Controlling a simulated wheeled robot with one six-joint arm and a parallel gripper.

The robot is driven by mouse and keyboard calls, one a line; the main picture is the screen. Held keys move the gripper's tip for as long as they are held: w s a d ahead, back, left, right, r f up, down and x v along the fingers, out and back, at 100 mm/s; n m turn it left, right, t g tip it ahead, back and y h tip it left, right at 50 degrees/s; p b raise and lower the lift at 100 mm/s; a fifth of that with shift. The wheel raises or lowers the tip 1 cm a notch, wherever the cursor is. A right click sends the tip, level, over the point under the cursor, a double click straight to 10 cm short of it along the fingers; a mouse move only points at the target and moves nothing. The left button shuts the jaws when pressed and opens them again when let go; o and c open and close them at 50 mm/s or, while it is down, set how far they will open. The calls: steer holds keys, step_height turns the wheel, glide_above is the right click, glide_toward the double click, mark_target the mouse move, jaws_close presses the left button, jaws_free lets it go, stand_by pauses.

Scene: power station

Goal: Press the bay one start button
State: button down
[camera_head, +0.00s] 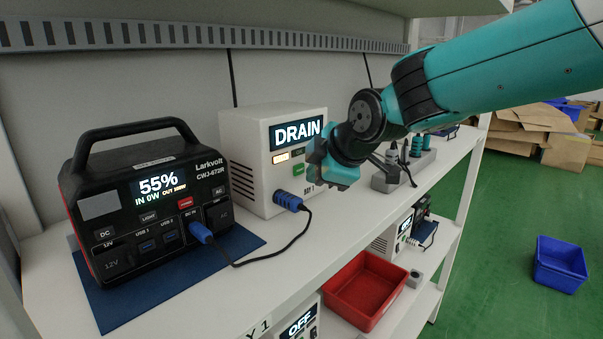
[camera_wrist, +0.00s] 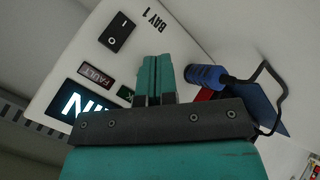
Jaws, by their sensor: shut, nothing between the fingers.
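The bay one unit is a white box (camera_head: 250,135) on the upper shelf, its display (camera_head: 297,132) reading "DRAIN". In the wrist view its white panel (camera_wrist: 75,30) carries the label "BAY 1", a black I/O rocker switch (camera_wrist: 117,32), a dark "FAULT" lamp (camera_wrist: 97,75) and part of a small green element (camera_wrist: 127,93). My gripper (camera_head: 322,165) is at the panel's right part; its fingers (camera_wrist: 155,62) are shut, empty, and over the panel between switch and blue plug (camera_wrist: 206,75). I cannot tell whether they touch.
A black power station (camera_head: 150,200) showing 55% stands left on a blue mat (camera_head: 110,305). A black cable (camera_head: 285,248) joins it to the unit's blue plug. Small devices (camera_head: 415,150) stand behind my arm. A red bin (camera_head: 365,290) and an "OFF" unit (camera_head: 300,322) sit below.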

steer(key=shift+s+d+f+b, duration=0.1)
steer(key=shift+s+d+b, duration=0.2)
steer(key=shift+d+b, duration=0.1)
steer(key=shift+s+d+b, duration=0.6)
steer(key=shift+s+d, duration=0.2)
steer(key=shift+d, duration=0.2)
steer(key=shift+s+d+b, duration=0.6)
steer(key=shift+s+d, duration=0.15)
steer(key=shift+d, duration=0.2)
steer(key=s+d+f+m+g, duration=0.2)
steer(key=s+d+m, duration=0.2)
steer(key=s, duration=0.5)
steer(key=s+d+f+m+g+h, duration=0.1)
steer(key=s+d+f+m+g, duration=0.1)
steer(key=s, duration=0.6)
steer(key=s+d+f+m+g, duration=0.2)
steer(key=s+d+f+m, duration=0.2)
steer(key=s, duration=0.5)
steer(key=d+m, duration=0.2)
steer(key=m, duration=0.1)
steer(key=shift+s+d+g+h, duration=0.15)
steer(key=shift+s+g+h, duration=0.15)
steer(key=shift+g, duration=0.1)
